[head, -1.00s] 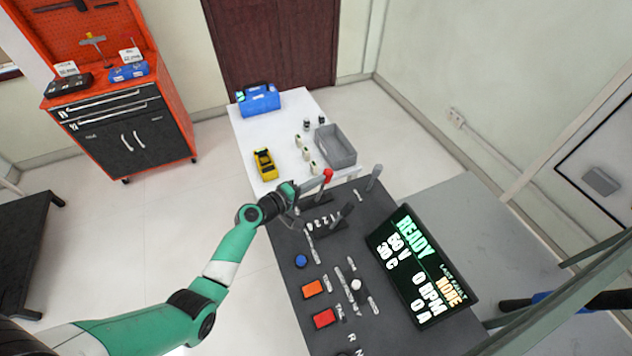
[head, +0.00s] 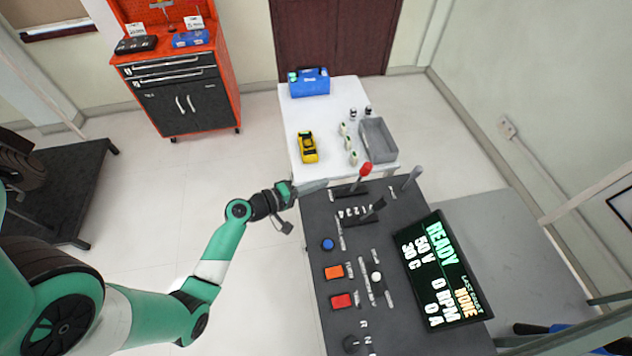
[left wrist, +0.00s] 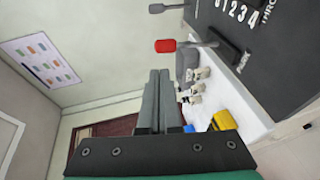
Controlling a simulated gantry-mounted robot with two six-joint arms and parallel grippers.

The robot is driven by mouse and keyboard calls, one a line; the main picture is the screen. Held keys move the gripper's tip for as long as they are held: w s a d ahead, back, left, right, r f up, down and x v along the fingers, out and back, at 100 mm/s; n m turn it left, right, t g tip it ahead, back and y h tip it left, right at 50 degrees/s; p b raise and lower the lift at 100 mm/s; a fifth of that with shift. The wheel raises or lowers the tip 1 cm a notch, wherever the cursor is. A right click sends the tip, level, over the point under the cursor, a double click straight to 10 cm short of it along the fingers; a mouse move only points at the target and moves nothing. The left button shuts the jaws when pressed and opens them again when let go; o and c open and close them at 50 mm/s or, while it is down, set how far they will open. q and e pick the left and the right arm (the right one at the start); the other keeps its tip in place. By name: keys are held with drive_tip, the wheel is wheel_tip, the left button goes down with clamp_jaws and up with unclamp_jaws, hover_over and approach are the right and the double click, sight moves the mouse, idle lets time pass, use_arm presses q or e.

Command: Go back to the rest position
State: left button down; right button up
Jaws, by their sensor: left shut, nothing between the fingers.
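My left gripper (head: 304,190) is shut and empty in the head view, near the upper left corner of the dark control console (head: 318,222). In the left wrist view its two grey fingers (left wrist: 158,105) lie together with nothing between them. The red-knobbed lever (head: 366,168) stands on the console to the right of the gripper, apart from it. The same red knob shows in the left wrist view (left wrist: 165,46), beyond the fingers. The display (head: 440,268) on the console reads READY. My right gripper is not in view.
A white table (head: 292,125) behind the console holds a blue case (head: 309,82), a yellow device (head: 308,147), a grey bin (head: 378,140) and small bottles. An orange tool cabinet (head: 232,92) stands at the back left.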

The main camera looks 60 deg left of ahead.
use_arm(q)
drive_tip(key=shift+s+r, duration=0.1)
drive_tip(key=shift+s, duration=0.25)
idle(0.3)
